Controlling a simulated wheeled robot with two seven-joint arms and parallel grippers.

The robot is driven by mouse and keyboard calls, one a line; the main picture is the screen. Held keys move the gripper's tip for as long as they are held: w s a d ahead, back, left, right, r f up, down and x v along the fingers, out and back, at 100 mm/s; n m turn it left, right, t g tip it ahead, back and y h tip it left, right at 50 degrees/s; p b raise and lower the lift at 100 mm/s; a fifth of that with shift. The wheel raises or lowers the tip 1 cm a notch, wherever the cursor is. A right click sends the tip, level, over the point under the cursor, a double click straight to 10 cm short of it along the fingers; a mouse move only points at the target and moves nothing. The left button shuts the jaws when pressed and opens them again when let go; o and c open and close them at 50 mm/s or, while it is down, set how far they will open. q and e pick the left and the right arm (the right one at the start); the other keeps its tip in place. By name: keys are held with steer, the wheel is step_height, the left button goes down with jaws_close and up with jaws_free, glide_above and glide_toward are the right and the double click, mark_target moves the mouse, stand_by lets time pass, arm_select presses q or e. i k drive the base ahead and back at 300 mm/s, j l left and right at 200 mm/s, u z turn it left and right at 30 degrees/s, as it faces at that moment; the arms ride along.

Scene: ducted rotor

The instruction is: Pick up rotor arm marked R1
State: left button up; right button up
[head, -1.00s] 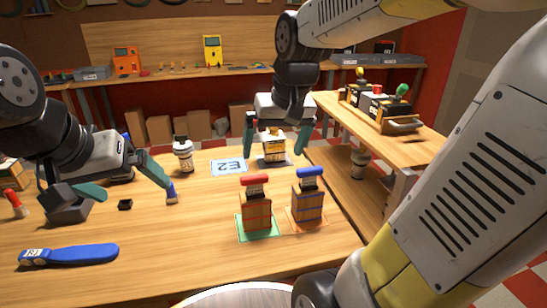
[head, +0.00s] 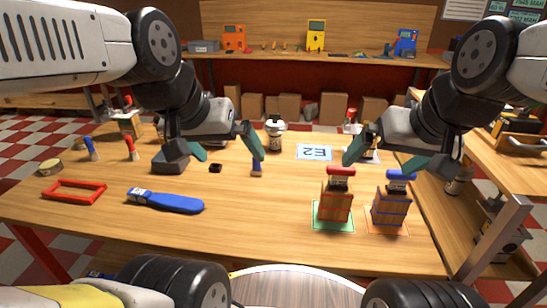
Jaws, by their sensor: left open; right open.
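A blue rotor arm (head: 176,202) lies flat at the front left of the table, with a small label at its left end that I cannot read clearly. No other rotor arm shows plainly, so I cannot tell which is R1. My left gripper (head: 226,150) is open and empty above the table, behind and to the right of the blue arm. My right gripper (head: 394,160) is open farther right, above and behind the red-handled block (head: 337,204) and blue-handled block (head: 390,208). Its fingers partly hide a thing on a mat behind them.
A red frame (head: 75,190) lies left of the blue arm. A dark block (head: 170,161), a small black piece (head: 215,168) and a blue-and-grey peg (head: 256,168) stand behind it. A white bottle (head: 274,135) and E2 card (head: 314,152) are farther back. The front middle is clear.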

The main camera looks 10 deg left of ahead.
mark_target(193, 205)
steer(key=u, duration=1.35)
steer(key=i+j+u, duration=0.3)
steer(key=i+u, duration=0.3)
steer(key=k, duration=0.1)
